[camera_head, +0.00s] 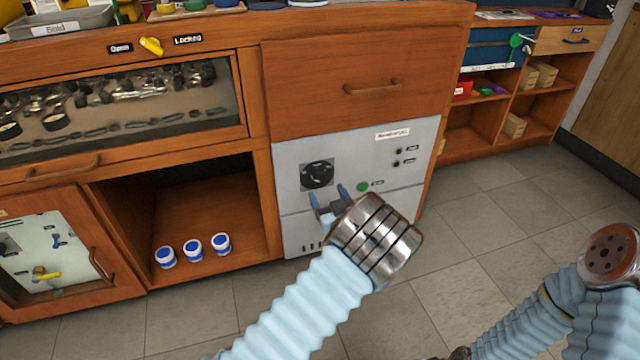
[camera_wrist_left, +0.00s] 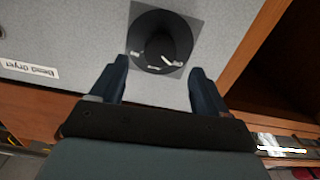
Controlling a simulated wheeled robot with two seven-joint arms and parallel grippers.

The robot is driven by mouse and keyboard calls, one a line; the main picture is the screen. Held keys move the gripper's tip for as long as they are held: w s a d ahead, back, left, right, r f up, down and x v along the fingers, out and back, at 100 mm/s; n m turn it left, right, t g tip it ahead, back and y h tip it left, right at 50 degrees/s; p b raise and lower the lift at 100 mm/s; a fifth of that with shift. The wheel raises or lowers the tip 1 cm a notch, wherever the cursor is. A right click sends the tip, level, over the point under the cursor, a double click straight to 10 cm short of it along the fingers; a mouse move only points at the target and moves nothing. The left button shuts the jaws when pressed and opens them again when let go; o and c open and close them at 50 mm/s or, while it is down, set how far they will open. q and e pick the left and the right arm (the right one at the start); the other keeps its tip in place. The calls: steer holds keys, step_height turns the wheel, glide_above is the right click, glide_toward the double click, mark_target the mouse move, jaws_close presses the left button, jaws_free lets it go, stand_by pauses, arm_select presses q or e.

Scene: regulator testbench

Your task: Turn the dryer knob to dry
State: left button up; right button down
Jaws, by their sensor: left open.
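The dryer knob (camera_head: 317,174) is a black round dial on a square plate. It sits on the left part of the grey dryer panel (camera_head: 300,225), under a wooden drawer. In the left wrist view the knob (camera_wrist_left: 158,40) lies just ahead of and between the fingertips, with small pale marks on its face. My left gripper (camera_head: 329,196) is open, just below the knob in the head view. In the left wrist view its two blue fingers (camera_wrist_left: 157,82) are apart with nothing between them. I cannot tell whether they touch the knob. My right gripper is not in view.
A green button (camera_head: 363,187) and two small black controls (camera_head: 398,157) are right of the knob. An open wooden compartment (camera_head: 205,205) with several blue-and-white jars (camera_head: 193,244) lies left. A drawer handle (camera_head: 371,87) juts out above. Tiled floor is free in front.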

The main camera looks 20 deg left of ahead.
mark_target(321, 182)
arm_select(q)
steer(key=x, duration=0.6)
steer(key=c, duration=1)
steer(key=shift+c, duration=0.2)
